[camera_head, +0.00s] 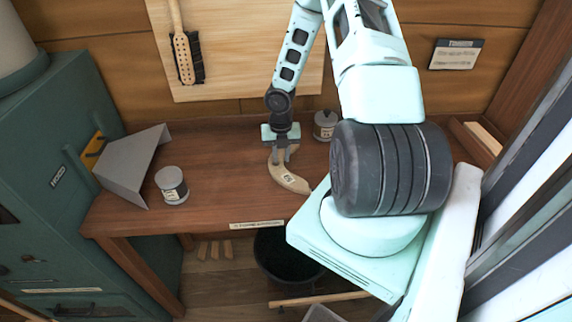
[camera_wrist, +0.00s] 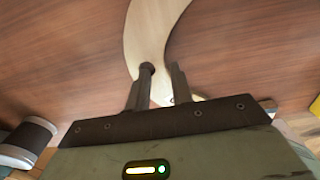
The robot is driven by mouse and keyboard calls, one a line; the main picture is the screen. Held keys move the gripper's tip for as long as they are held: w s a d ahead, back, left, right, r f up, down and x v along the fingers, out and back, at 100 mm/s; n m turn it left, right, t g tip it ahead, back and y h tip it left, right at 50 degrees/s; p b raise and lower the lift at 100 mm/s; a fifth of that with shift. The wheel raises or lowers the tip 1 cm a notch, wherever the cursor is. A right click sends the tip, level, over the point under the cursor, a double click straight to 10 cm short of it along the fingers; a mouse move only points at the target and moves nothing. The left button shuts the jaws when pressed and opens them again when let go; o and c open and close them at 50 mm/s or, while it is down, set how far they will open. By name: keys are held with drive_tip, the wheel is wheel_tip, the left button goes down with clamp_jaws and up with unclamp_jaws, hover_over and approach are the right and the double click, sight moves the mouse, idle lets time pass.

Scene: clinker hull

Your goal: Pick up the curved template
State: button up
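The curved template (camera_head: 289,181) is a pale wooden curved piece with a small dark-marked label. It lies on the brown workbench near its middle. My gripper (camera_head: 283,154) points down over the template's far part. In the wrist view my gripper (camera_wrist: 162,69) has a clear gap between its two dark fingers. The template (camera_wrist: 150,32) runs up the picture beneath them and shows in the gap. Some of the template shows left of the left finger, so the fingers do not look closed on its edges. Whether the fingertips touch it I cannot tell.
On the workbench (camera_head: 225,185) stand a grey-labelled can (camera_head: 172,185), a second can (camera_head: 325,125) behind my gripper and a grey angled sheet (camera_head: 132,165) at left. A brush (camera_head: 184,50) hangs on the back board. A dark bucket (camera_head: 285,257) is below the front edge.

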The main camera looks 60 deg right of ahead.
wheel_tip(320, 180, down, 2)
drive_tip(key=shift+f, duration=0.15)
clamp_jaws()
